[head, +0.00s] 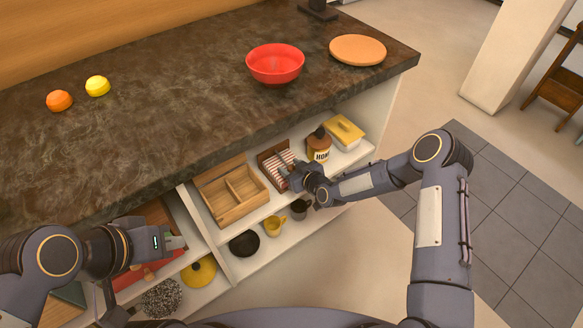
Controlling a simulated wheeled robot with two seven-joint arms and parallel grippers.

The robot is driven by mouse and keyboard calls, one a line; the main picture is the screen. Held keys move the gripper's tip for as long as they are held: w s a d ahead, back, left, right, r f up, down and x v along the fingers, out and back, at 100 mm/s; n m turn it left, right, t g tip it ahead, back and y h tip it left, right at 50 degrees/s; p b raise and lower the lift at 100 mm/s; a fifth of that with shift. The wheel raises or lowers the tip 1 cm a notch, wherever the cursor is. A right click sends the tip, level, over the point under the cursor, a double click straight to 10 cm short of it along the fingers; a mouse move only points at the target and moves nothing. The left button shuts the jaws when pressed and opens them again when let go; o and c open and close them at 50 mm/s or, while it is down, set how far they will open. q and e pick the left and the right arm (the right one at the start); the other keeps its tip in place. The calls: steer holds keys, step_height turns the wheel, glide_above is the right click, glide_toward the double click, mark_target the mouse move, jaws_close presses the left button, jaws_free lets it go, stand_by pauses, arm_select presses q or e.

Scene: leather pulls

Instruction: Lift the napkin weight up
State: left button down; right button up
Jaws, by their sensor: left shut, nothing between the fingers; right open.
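A dark brown napkin holder (265,157) with red-and-white striped napkins (282,160) sits on the upper shelf under the counter. A napkin weight cannot be made out clearly; my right gripper covers part of the holder. My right gripper (290,178) is open at the holder's right front side, its fingers close to the napkins. Whether it touches them cannot be told. My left gripper (182,243) is shut and empty, in front of the left shelves, well away from the holder.
A wooden divided tray (232,197) stands left of the holder; a honey jar (318,147) and yellow-lidded dish (344,134) stand right. The counter (190,110) overhangs above. Below are a black bowl (244,244) and yellow mug (274,225). A red bowl (275,63) stands on top.

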jaws_close()
stand_by(0.3)
steer(key=shift+r, duration=0.1)
